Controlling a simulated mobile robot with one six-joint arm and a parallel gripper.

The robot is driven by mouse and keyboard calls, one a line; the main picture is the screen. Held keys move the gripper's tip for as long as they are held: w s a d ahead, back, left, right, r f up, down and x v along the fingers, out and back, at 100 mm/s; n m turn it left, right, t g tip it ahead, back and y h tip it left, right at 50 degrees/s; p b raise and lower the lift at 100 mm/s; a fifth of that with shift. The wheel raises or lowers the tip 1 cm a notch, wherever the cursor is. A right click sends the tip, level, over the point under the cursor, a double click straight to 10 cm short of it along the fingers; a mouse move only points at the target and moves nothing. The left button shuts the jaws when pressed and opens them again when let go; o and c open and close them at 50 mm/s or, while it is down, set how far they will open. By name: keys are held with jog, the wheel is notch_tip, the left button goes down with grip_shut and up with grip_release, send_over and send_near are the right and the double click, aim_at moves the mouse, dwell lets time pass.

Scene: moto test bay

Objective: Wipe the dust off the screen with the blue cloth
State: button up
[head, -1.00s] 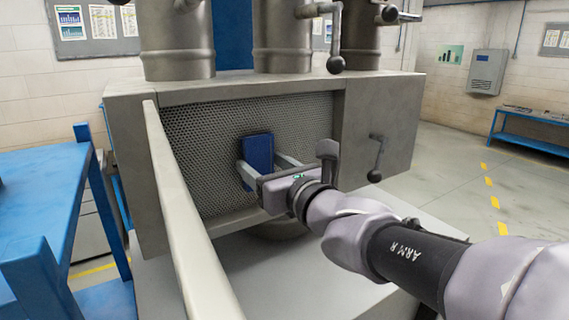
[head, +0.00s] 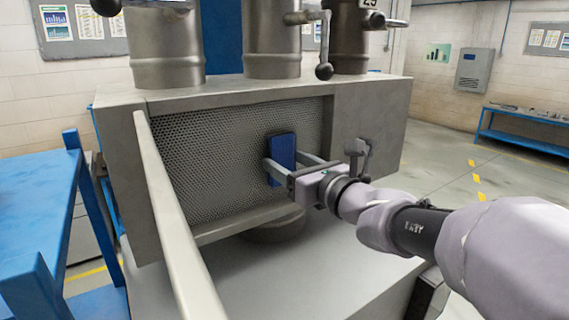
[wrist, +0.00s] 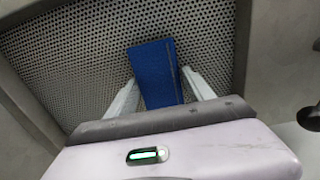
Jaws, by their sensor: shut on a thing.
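The screen (head: 210,140) is a grey perforated mesh panel set in the front of a metal box; it also fills the back of the wrist view (wrist: 75,60). My gripper (head: 284,161) is shut on the blue cloth (head: 281,152), a flat blue block-like pad. The cloth is at the right part of the screen, against or very close to the mesh; I cannot tell if it touches. In the wrist view the cloth (wrist: 157,72) stands between the two pale fingers, slightly tilted. I cannot make out clear dust on the mesh.
A pale rail (head: 178,220) runs in front of the screen's left side. Metal cylinders (head: 272,40) with lever handles stand on top of the box (head: 365,130). A blue table (head: 40,210) is at left. Open floor lies at right.

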jog(key=shift+w+d, duration=0.5)
jog(key=shift+d, duration=0.35)
jog(key=shift+s, duration=0.2)
jog(key=shift+b+v, duration=0.3)
jog(key=shift+v, duration=2.6)
jog(key=v, duration=0.3)
jog(key=shift+w, duration=0.1)
